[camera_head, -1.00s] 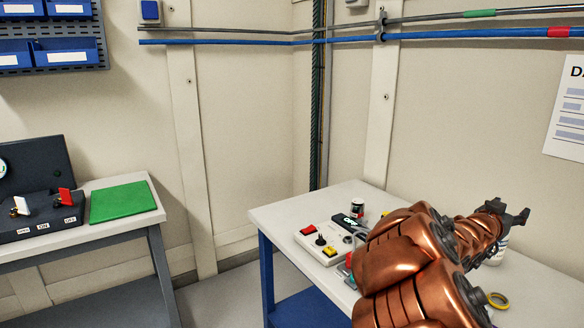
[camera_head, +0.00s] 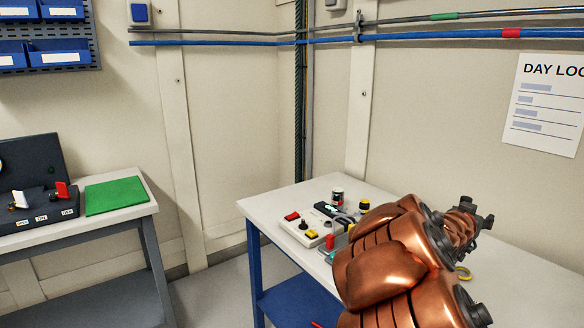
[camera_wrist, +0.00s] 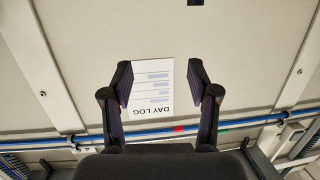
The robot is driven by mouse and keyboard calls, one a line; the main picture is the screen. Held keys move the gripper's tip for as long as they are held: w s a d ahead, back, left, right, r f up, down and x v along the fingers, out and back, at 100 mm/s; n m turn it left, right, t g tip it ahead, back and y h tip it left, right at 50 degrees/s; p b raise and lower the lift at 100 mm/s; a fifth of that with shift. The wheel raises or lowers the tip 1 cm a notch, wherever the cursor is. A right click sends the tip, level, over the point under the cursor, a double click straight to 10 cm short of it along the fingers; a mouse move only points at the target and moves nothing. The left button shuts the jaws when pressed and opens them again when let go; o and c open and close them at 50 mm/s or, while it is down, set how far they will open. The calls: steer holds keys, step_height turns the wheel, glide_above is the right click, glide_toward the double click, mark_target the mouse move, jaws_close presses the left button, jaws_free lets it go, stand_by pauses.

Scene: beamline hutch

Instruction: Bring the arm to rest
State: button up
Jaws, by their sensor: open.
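My copper-coloured arm reaches over the right-hand table from the lower right in the head view. My gripper (camera_head: 482,218) is at its far end, raised above the table and in front of the wall. In the wrist view my gripper (camera_wrist: 159,85) is open, with its two dark fingers well apart and nothing between them. Behind them the wall and the day log sheet (camera_wrist: 152,90) show upside down. The sheet also hangs on the right wall in the head view (camera_head: 545,105).
At left, a bench carries a dark switch panel (camera_head: 38,205) and green mat (camera_head: 115,196). Floor shows between them.

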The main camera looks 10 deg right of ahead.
steer(key=s+a+f+n+g+y, duration=0.15)
steer(key=s+a+f+y, duration=0.25)
steer(key=a, duration=0.5)
steer(key=s+a+f+n+g+y, duration=0.1)
steer(key=s+a+f+n+y, duration=0.15)
steer(key=a, duration=0.55)
steer(key=s+a+f+n+g+y, duration=0.1)
steer(key=s+a+f+y, duration=0.35)
steer(key=a, duration=0.45)
steer(key=s+a+f+n+g+y, duration=0.1)
steer(key=s+a+f+n+g, duration=0.3)
steer(key=s, duration=0.9)
steer(key=s+a+r+n+g+y, duration=0.1)
steer(key=s+a+n+g, duration=0.15)
steer(key=s+a, duration=0.75)
steer(key=s+d+f+g+b, duration=0.1)
steer(key=s+d+f+b, duration=0.1)
steer(key=f+b, duration=0.35)
steer(key=s+d+f+g+b, duration=0.1)
steer(key=d+f+b, duration=0.1)
steer(key=f+b, duration=0.35)
step_height(320, 180, up, 20)
steer(key=t+p, duration=0.1)
steer(key=p, duration=1.9)
steer(key=shift+s+a, duration=0.2)
steer(key=shift+s, duration=0.1)
